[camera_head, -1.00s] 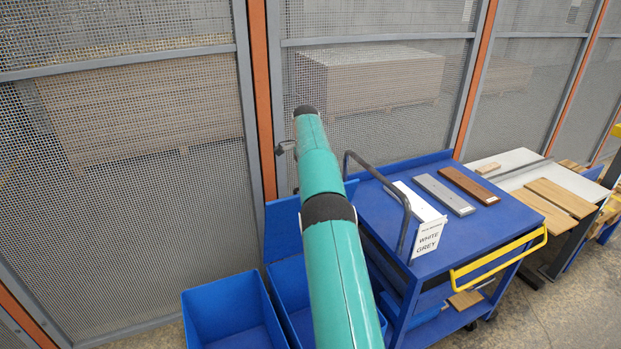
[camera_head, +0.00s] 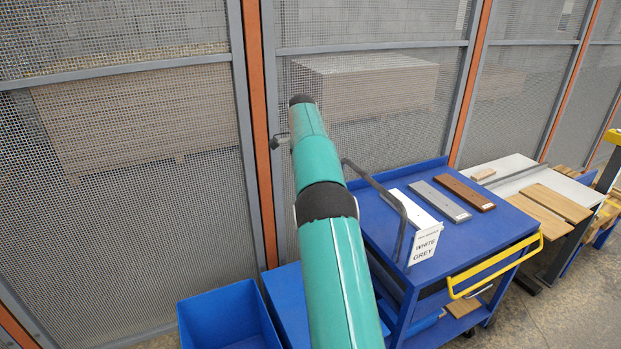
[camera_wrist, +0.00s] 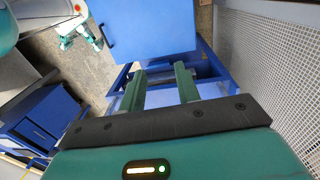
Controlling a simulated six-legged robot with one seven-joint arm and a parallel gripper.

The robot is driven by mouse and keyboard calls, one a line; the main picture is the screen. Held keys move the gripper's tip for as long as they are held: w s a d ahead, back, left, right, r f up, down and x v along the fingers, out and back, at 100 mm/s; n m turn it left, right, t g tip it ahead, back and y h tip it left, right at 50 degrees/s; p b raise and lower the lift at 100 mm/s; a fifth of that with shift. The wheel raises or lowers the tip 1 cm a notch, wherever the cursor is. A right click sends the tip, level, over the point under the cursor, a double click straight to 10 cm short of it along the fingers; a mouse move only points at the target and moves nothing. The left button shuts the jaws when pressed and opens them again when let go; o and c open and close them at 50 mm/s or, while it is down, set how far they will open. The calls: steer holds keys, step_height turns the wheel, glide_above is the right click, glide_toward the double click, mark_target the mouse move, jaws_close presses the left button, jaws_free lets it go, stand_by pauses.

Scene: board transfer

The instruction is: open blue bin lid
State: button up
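Two blue bins stand at the bottom of the head view, left of the cart. The left bin (camera_head: 226,312) has an open top. On the bin beside it, a flat blue lid (camera_head: 284,292) lies level over the top, partly hidden by my arm. The head view does not show the fingers.
A blue cart (camera_head: 440,245) with a dark upright handle, a WHITE/GREY sign (camera_head: 424,246) and white, grey and brown boards stands right of my arm. A white table (camera_head: 510,172) with wooden boards is farther right. A mesh fence (camera_head: 130,200) closes off the back.

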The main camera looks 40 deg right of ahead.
steer(key=s+a+r, duration=0.5)
steer(key=s+r, duration=0.1)
steer(key=s, duration=0.3)
steer(key=shift+s+a+r, duration=0.2)
steer(key=shift+s, duration=0.1)
stand_by(0.3)
